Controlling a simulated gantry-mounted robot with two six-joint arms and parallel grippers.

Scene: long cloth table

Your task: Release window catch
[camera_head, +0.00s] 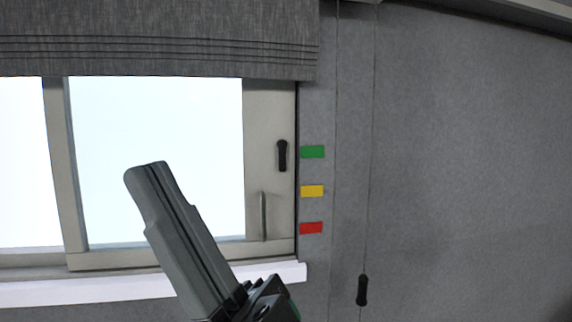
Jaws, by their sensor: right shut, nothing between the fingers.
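The window catch (282,155) is a small black upright lever on the right frame of the sliding window (270,110). A slim grey vertical pull handle (263,216) sits lower on the same frame. My right gripper (146,168) rises from the bottom of the view in front of the glass, its fingers together and empty. Its tips are left of the catch, apart from it in the picture. The gripper covers part of the lower window frame and sill. My left gripper is not in view.
Green (312,152), yellow (312,191) and red (311,228) tags are on the grey wall right of the window. A dark blind (160,45) hangs over the top. A cord with a black end piece (362,290) hangs at right. A white sill (100,292) runs below.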

